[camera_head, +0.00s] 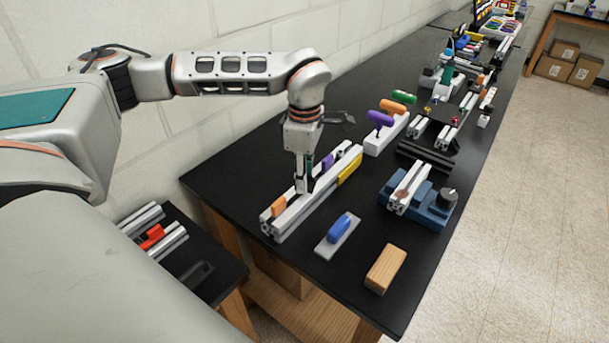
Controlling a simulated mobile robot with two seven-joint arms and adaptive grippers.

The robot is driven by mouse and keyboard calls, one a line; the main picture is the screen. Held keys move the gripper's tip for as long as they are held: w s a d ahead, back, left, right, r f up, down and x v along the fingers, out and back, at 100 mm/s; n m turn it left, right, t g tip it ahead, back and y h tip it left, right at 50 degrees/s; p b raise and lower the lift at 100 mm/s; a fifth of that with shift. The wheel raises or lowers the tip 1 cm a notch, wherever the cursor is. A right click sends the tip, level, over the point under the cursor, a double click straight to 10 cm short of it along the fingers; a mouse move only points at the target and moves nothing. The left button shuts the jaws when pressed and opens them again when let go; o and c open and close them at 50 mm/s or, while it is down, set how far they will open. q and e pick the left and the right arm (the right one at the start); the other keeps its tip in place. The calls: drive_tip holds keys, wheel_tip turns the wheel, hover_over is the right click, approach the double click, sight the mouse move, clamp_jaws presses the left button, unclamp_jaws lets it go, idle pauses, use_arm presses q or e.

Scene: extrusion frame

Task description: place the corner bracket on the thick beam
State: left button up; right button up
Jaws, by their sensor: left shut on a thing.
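The thick beam (292,216) is a pale grey slotted extrusion lying lengthwise near the left side of the black bench. My left gripper (303,187) points down at the beam's near half, with its fingertips close to the top. It is shut on a small part, probably the corner bracket; the fingers hide most of it, so its shape is unclear. I cannot tell whether the part touches the beam. My right gripper is out of view.
Orange (278,207) and yellow (350,169) pieces sit along the beam. A blue-handled tool (340,229), a wooden block (386,268) and a blue vise (429,212) stand to the right. A rack of coloured handles (387,133) is behind. Bare bench lies between them.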

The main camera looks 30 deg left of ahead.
use_arm(q)
drive_tip(key=o, duration=1.1)
wheel_tip(320, 180, up, 12)
drive_tip(key=shift+r+b, duration=0.15)
drive_tip(key=shift+b, duration=0.3)
